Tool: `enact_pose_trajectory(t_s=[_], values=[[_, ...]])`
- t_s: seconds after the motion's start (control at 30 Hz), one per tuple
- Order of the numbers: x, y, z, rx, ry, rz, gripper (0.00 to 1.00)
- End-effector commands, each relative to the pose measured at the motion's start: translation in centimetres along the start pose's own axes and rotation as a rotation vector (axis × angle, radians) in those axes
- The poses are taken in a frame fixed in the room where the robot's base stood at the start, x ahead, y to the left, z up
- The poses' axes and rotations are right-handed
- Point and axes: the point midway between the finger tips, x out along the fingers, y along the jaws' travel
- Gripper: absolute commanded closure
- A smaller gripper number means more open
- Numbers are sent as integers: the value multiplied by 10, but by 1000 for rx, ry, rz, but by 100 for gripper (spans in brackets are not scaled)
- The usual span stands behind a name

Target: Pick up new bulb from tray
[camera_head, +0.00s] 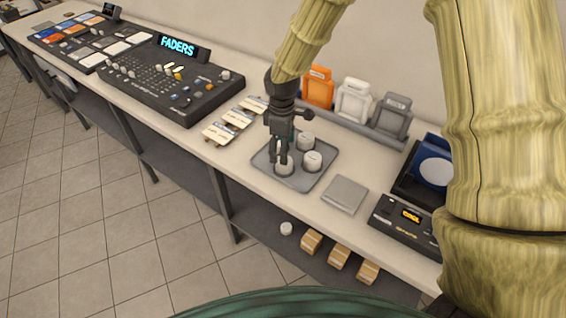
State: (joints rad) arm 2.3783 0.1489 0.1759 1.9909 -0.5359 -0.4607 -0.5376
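A grey tray (301,181) lies on the white counter. It holds round, pale, short pieces that look like bulbs: one at the back (306,141), one at the right (312,161) and one at the front left (285,169). My dark gripper (280,159) points down over the tray, with its fingertips at the front-left bulb and covering part of it. The fingers are too small and dark to tell whether they are open or closed on it. Nothing marks which bulb is the new one.
Orange, white and grey containers (353,101) stand in a rack behind the tray. A flat grey plate (345,194) and a dark device (406,222) are at the right. Cards (229,124) and a fader console (160,85) are at the left. Wooden blocks (339,257) sit below.

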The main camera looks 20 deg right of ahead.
Motion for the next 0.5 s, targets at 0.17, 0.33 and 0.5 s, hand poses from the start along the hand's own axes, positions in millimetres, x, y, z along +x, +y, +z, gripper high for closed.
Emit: enact_pose_trajectory(t_s=[0.17,0.33,0.5], values=[[12,0,0,0,-1,0,26],[17,-1,-1,-1,0,-1,26],[30,-1,1,-3,-1,-3,26]])
